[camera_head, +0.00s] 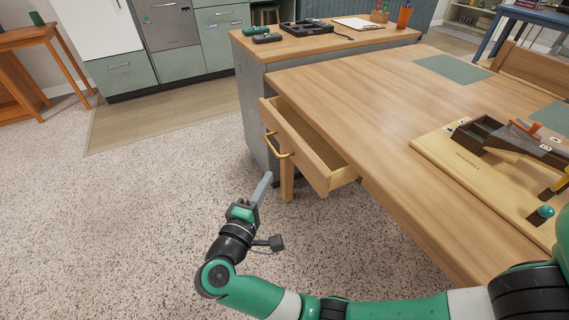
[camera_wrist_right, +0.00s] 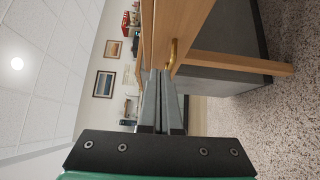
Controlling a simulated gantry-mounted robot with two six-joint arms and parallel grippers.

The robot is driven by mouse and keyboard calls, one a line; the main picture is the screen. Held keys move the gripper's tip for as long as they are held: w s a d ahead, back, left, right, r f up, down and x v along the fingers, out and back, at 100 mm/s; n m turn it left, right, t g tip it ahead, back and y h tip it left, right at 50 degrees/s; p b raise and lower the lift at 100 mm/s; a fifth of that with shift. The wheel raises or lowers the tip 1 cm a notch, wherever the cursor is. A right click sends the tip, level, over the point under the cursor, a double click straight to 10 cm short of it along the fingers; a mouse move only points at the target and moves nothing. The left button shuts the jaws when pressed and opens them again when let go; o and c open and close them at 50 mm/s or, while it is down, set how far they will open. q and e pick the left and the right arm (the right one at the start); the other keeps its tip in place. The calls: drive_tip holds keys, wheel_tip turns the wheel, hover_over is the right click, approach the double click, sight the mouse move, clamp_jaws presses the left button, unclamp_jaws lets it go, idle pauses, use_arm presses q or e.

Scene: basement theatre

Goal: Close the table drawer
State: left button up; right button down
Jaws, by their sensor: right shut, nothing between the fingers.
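The wooden table drawer (camera_head: 305,145) stands pulled out from the side of the wooden table (camera_head: 345,90). Its inside looks empty where it shows. A brass handle (camera_head: 277,147) is on the drawer's front; it also shows in the right wrist view (camera_wrist_right: 173,55). My right gripper (camera_head: 266,178) is in front of the drawer, a little below and in front of the handle, and appears apart from it. In the right wrist view the fingers (camera_wrist_right: 163,75) are together with nothing between them, pointing toward the handle's side. My left gripper is not in view.
A wooden board with a dark toolbox-like holder (camera_head: 475,160) lies on the table's right part. A grey cabinet counter (camera_head: 300,42) with a black case and clipboard stands behind. Speckled carpet (camera_head: 130,220) at the left is clear.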

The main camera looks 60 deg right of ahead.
drive_tip(key=w+a, duration=0.1)
drive_tip(key=b, duration=0.2)
approach(292, 144)
drive_tip(key=w+d, duration=0.3)
drive_tip(key=shift+s+d+r+t, duration=0.1)
drive_tip(key=shift+s+d+t, duration=0.2)
drive_tip(key=shift+s+d, duration=0.65)
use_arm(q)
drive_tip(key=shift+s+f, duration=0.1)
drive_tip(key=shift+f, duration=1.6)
use_arm(e)
drive_tip(key=shift+s+d, duration=0.4)
